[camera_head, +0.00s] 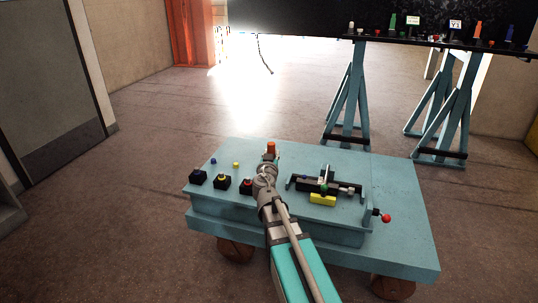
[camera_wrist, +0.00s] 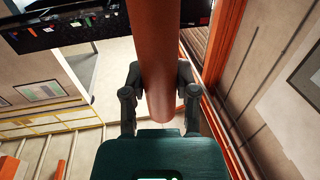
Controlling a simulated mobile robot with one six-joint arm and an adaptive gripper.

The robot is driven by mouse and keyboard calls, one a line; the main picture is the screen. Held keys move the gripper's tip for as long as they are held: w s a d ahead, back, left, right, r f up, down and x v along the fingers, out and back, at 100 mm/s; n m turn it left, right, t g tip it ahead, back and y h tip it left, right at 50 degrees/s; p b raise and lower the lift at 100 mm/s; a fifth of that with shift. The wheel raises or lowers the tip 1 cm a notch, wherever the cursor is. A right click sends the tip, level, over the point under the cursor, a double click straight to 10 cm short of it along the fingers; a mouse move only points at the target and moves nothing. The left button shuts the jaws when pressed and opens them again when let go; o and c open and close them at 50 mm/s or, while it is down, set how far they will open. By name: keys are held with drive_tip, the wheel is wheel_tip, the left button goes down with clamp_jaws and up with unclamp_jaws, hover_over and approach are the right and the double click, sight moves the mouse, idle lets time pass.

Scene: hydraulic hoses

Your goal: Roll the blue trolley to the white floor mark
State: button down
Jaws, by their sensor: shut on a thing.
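The blue trolley (camera_head: 400,215) stands on brown wheels on the floor in the head view, directly in front of me. My gripper (camera_head: 268,166) is above the middle of its top, seen from behind. In the wrist view, my gripper (camera_wrist: 158,80) is shut around an orange-brown cylinder (camera_wrist: 157,50), one finger on each side. Its orange end (camera_head: 271,148) shows just beyond the gripper in the head view. Whether the cylinder is fixed to the trolley is hidden. I cannot make out a white floor mark; a bright glare (camera_head: 252,95) covers part of the far floor.
On the trolley are a black clamp-like fixture (camera_head: 330,187), a yellow block (camera_head: 322,200), a red-knobbed lever (camera_head: 386,218) and black blocks (camera_head: 198,177). A dark board on blue trestles (camera_head: 346,110) stands behind right. A grey door (camera_head: 45,85) is left. Floor between is open.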

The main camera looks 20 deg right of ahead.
drive_tip(key=shift+w+a, duration=0.35)
drive_tip(key=shift+a, duration=0.25)
drive_tip(key=shift+c, duration=1.8)
unclamp_jaws()
drive_tip(key=shift+a+f, duration=0.1)
drive_tip(key=shift+a, duration=0.05)
drive_tip(key=shift+s, duration=0.1)
drive_tip(key=v, duration=0.7)
drive_tip(key=shift+s, duration=0.2)
